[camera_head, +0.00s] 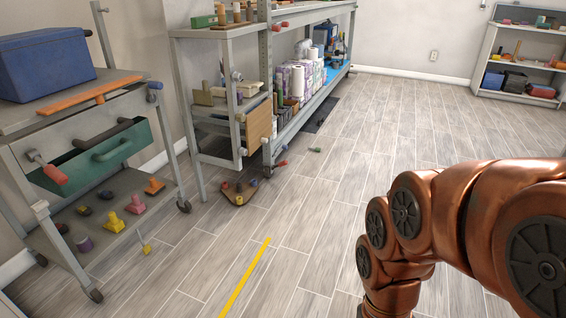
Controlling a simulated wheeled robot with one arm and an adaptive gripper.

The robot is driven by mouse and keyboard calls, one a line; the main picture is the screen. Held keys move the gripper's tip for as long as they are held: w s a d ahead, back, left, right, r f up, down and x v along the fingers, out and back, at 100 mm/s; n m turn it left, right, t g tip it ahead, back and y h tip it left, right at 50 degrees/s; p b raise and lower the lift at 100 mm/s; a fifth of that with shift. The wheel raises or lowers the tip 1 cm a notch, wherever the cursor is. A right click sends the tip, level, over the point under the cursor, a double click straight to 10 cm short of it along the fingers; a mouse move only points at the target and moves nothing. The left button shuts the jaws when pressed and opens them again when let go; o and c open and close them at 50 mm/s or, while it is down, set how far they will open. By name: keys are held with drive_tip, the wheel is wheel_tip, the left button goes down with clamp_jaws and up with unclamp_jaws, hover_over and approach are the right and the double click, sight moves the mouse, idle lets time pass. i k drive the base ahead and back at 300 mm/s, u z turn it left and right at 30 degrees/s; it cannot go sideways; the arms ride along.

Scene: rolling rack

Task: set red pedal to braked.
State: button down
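A grey rolling rack (130,190) stands at the left on dark casters. A red-handled lever (48,168) sticks out from its left front post, beside a green drawer or bin. A yellow pedal-like piece (145,248) hangs at the lower shelf's front edge. A small red piece (281,163) shows at floor level by the workbench leg. I cannot tell for certain which red part is the red pedal, or its setting. My copper arm fills the right side and runs out of the bottom edge. My gripper is out of view.
A wooden piece with coloured knobs (238,190) lies on the floor between rack and workbench (300,130). A small green item (315,149) lies beyond it. The middle floor is mostly clear; shelves (490,45) stand far right.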

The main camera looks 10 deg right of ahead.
sight(285, 162)
drive_tip(key=z, duration=0.35)
drive_tip(key=i, duration=0.55)
drive_tip(key=z, duration=0.6)
drive_tip(key=i, duration=0.85)
drive_tip(key=u, duration=0.85)
drive_tip(key=i, duration=0.7)
drive_tip(key=u, duration=1.05)
drive_tip(key=i, duration=0.65)
